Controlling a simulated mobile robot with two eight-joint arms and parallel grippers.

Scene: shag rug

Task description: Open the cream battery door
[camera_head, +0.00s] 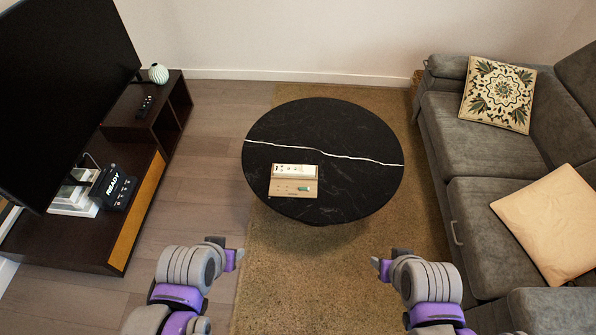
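A round black table (345,120) with a white vein stands on the rug. On its near left part lies a tan board or tray (281,188). A cream, elongated object (294,170) with small dark marks lies along the tray's far side; it may carry the cream battery door, but the door itself is too small to make out. A small teal item (304,189) lies on the near part of the tray. My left gripper (237,259) and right gripper (379,266) are both short of the table, apart from everything on it. Their finger gaps are not clear.
A brown shag rug (290,270) lies under the table. A grey sofa (480,160) with cushions stands on the right. A dark TV stand (85,235) with a screen (60,90) stands on the left. Wood floor between stand and rug is clear.

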